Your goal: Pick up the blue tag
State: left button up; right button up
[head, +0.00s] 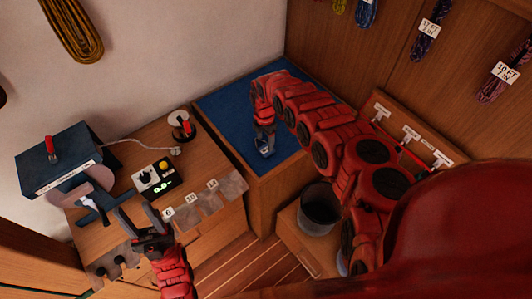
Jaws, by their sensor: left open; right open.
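I cannot clearly pick out the blue tag. A small pale-blue piece shows between or under the fingertips of my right gripper (265,146), and I cannot tell whether it is the tag. That gripper points down, open, at the front part of the blue mat (222,108) on the corner cabinet. My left gripper (138,214) is open and empty, with its fingers up, in front of the wooden desk at the left.
The desk (150,135) carries a dark machine with a red handle (52,160), a small control box (157,178) and a round red-handled device (181,125). A black bin (320,208) stands right of the cabinet. Coiled lines (428,38) hang on the walls.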

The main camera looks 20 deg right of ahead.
aim_at(265, 150)
jog(key=shift+s+f, duration=0.1)
jog(key=shift+f, duration=0.4)
notch_tip(265, 150, down, 5)
jog(key=b, duration=0.4)
jog(key=shift+r, duration=0.3)
jog(key=shift+c, duration=0.7)
jog(key=c, duration=0.9)
jog(key=shift+o, duration=0.2)
jog(key=shift+r, duration=0.1)
